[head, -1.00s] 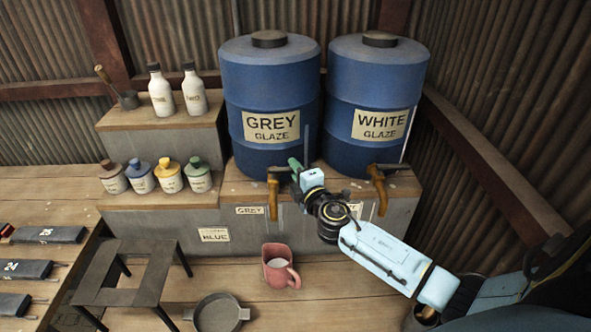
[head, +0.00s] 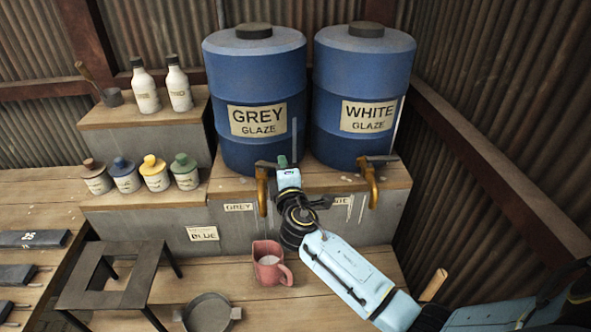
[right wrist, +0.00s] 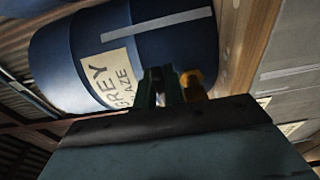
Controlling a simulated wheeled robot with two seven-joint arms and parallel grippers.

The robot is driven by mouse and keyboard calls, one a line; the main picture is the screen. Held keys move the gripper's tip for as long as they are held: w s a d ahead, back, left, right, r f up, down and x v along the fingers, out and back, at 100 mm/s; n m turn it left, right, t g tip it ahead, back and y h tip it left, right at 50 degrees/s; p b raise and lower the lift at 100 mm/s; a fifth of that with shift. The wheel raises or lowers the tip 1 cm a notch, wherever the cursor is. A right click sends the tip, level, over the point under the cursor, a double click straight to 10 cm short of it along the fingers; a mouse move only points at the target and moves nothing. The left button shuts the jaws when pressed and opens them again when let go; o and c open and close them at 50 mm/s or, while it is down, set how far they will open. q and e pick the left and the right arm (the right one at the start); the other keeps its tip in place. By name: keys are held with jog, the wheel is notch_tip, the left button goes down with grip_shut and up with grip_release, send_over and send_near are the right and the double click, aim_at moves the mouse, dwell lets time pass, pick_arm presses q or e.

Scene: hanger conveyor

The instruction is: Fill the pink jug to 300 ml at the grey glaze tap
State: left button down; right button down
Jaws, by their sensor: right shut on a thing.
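The pink jug (head: 262,247) stands upright on the wooden bench below the grey glaze tap (head: 262,192), its handle to the right. A pale surface shows inside it; I cannot read a level, and no stream is clear. The brass tap comes from the blue barrel labelled GREY GLAZE (head: 255,85). My right gripper (head: 283,162) is at the right end of the tap's dark lever and shut on it. The lever is mostly hidden by the fingers. In the right wrist view the fingers (right wrist: 161,86) are beside the brass tap (right wrist: 193,82). My left gripper is not in view.
A second barrel, WHITE GLAZE (head: 362,80), has its own tap (head: 371,185) close to the right of my wrist. A dark pan (head: 208,313) and a dark metal stand (head: 120,280) are left of the jug. Glaze jars (head: 154,175) and white bottles (head: 145,90) stand further left.

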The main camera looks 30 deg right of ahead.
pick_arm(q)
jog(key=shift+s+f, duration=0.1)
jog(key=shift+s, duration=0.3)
pick_arm(e)
jog(key=c, duration=1.5)
grip_release()
jog(key=shift+s, duration=0.1)
